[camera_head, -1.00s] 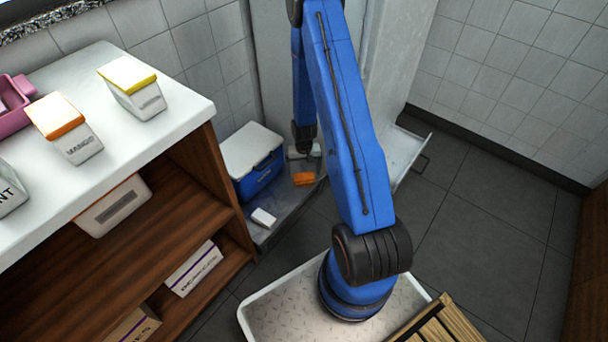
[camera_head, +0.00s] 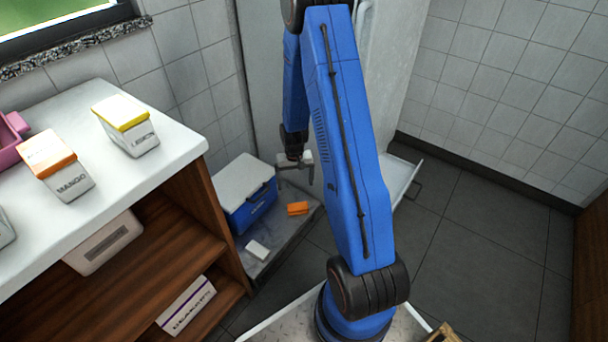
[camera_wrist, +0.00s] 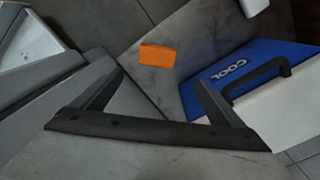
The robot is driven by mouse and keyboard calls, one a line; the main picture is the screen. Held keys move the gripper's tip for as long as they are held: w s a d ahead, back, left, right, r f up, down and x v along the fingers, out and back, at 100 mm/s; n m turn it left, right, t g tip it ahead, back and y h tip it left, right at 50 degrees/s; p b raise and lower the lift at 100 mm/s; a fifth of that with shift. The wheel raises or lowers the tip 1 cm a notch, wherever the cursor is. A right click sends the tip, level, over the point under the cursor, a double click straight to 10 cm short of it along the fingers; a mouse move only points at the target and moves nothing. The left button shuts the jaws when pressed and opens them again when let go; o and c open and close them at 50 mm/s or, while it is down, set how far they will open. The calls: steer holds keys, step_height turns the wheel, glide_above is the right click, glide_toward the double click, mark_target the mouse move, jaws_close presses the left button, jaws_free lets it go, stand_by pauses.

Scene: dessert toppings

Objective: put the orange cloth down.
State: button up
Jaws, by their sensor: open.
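The orange cloth (camera_head: 298,208) lies as a small flat folded piece on the grey slab beside the blue cooler. It also shows in the wrist view (camera_wrist: 157,55), lying flat and clear of both fingers. My gripper (camera_head: 308,175) is above and behind the cloth in the head view, apart from it. In the wrist view my gripper (camera_wrist: 160,80) has its two dark fingers spread wide with nothing between them.
The blue cooler (camera_head: 250,212) with a white lid stands left of the cloth. A small white block (camera_head: 257,249) lies on the grey slab (camera_head: 275,238) in front. A wooden shelf unit with a white counter (camera_head: 165,165) stands at left, holding tubs. Dark floor at right is clear.

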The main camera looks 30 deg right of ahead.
steer(key=s+a+r+n+t, duration=0.1)
steer(key=s+a+r, duration=0.2)
steer(key=r, duration=0.7)
steer(key=s+a+r+n, duration=0.1)
steer(key=s+a+r, duration=0.15)
steer(key=r, duration=0.65)
steer(key=s+a+r+t, duration=0.1)
steer(key=s+a+r, duration=0.15)
steer(key=r, duration=0.75)
steer(key=s+a+r+n+t, duration=0.1)
steer(key=s+a+r, duration=0.1)
steer(key=s+r, duration=0.2)
steer(key=s+a+r+n, duration=0.1)
steer(key=s+r, duration=0.4)
steer(key=s, duration=0.6)
steer(key=s+a+r+t, duration=0.1)
steer(key=s+a+r, duration=0.3)
steer(key=s, duration=0.3)
steer(key=shift+s+r+n+t, duration=0.2)
steer(key=shift+s+n+t, duration=0.1)
steer(key=shift+n, duration=0.1)
steer(key=shift+w, duration=0.1)
